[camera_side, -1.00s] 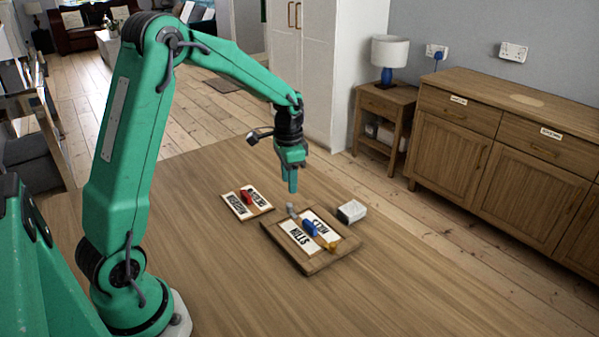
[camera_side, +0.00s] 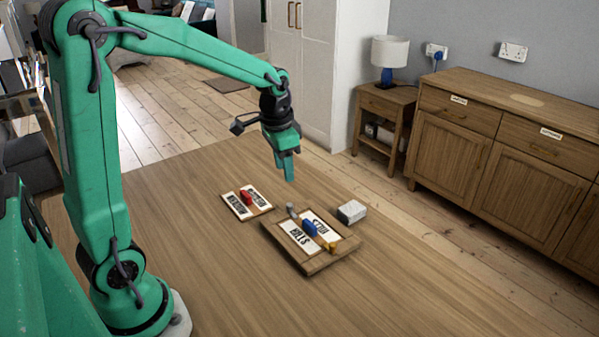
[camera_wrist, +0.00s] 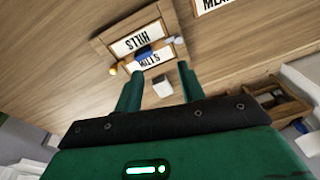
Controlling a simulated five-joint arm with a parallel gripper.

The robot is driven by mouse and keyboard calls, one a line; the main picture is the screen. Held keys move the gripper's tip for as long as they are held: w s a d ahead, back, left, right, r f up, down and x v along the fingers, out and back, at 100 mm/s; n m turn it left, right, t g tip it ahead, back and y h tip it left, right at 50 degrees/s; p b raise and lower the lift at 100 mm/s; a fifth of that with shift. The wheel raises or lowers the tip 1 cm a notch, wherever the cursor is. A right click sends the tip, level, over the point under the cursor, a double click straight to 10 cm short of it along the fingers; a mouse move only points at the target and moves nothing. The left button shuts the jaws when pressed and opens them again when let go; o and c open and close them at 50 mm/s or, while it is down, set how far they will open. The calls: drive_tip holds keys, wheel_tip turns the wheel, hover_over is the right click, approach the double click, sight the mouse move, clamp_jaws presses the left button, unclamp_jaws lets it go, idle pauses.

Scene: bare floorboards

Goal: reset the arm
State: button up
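My gripper (camera_side: 289,179) hangs above the table, above the wooden boards and pointing down. In the wrist view my gripper (camera_wrist: 160,88) has its two green fingers apart, with nothing held between them. A wooden tray (camera_side: 309,268) holds two white word cards, one reading HILLS. A blue piece (camera_side: 310,229) lies between the cards, with a yellow piece (camera_side: 329,246) at the near right edge and a grey piece (camera_side: 291,210) at the far left edge. A white block (camera_side: 351,212) stands just right of the tray.
A smaller board (camera_side: 247,213) with two cards and a red piece (camera_side: 246,198) lies left of the tray. The front of the wooden table (camera_side: 220,290) is clear. Beyond it are a side table with a lamp (camera_side: 390,52) and a sideboard (camera_side: 510,130).

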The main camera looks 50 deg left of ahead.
drive_tip(key=s+d+r+n+t, duration=0.1)
drive_tip(key=s+d+r+t, duration=0.1)
drive_tip(key=s, duration=0.6)
drive_tip(key=s+d+r+n+t, duration=0.1)
drive_tip(key=s+d+r, duration=0.3)
drive_tip(key=s, duration=0.4)
drive_tip(key=shift+s+d+r+n+t, duration=0.3)
drive_tip(key=shift+d+r+t, duration=0.15)
drive_tip(key=shift+d, duration=0.45)
